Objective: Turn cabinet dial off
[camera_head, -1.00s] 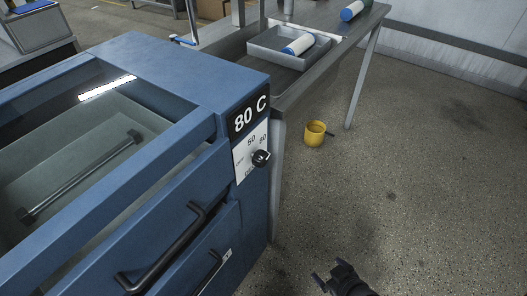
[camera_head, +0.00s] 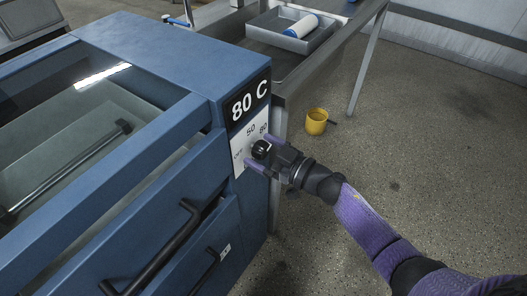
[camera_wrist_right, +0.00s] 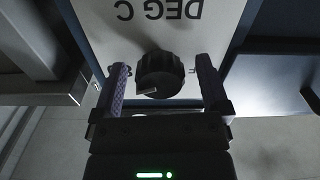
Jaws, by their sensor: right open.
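The black round dial (camera_head: 261,149) sits on the white scale plate (camera_head: 238,160) at the right end of the blue cabinet's front (camera_head: 120,200). The plate reads OFF, 50 and 80, under an "80 C" sign (camera_head: 248,102). In the right wrist view, the dial (camera_wrist_right: 160,75) stands between the two open fingers (camera_wrist_right: 163,85), with a gap on each side. A pale pointer mark shows on the dial's edge. My left gripper is not in view.
Black drawer handles (camera_head: 165,250) stick out from the cabinet front, left of and below the dial. A yellow cup (camera_head: 316,122) sits on the floor. The floor at right is mostly clear.

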